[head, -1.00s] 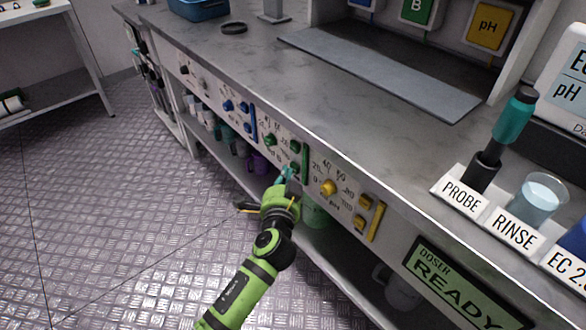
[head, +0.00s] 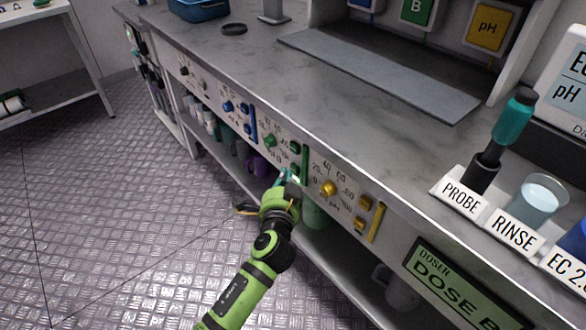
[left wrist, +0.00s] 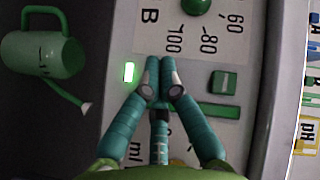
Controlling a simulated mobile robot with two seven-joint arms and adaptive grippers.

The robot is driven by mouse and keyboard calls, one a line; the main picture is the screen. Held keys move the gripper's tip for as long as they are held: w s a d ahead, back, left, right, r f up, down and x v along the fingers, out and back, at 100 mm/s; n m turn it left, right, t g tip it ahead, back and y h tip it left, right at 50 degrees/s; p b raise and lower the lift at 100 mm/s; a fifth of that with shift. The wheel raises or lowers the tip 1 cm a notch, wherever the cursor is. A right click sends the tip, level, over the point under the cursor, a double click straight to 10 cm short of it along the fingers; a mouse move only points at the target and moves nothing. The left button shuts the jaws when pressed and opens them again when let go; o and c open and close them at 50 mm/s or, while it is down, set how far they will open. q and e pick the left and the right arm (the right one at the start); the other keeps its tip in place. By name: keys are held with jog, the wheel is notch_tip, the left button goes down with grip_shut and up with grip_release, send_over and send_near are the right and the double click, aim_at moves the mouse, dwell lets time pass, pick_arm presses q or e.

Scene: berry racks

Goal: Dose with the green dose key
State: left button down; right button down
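The green section of the panel, marked B, has a green knob (head: 270,140) with a printed scale. A square green key (head: 295,147) sits beside a green bar (head: 305,160). In the left wrist view, that key (left wrist: 222,81) is right of my fingertips, and a lamp (left wrist: 130,72) glows bright green to their left. My left gripper (head: 289,178) is at the panel's lower edge, its teal fingers together and empty. In the left wrist view its fingertips (left wrist: 160,62) lie over the panel between lamp and key, hiding what is under them. My right gripper is not in view.
The doser display (head: 455,290) reads "DOSE B", its end cut off. Yellow keys (head: 362,212) and a yellow knob (head: 329,188) are right of the green section. Probe (head: 490,150) and cups stand on the counter.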

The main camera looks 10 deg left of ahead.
pick_arm(q)
jog(key=shift+s+a, duration=0.3)
jog(key=shift+s, duration=0.1)
jog(key=shift+s+a+p, duration=0.4)
jog(key=shift+s+a, duration=0.4)
jog(key=shift+s, duration=0.15)
jog(key=shift+s+a+p, duration=0.35)
jog(key=shift+s+a, duration=0.4)
jog(key=shift+s, duration=0.2)
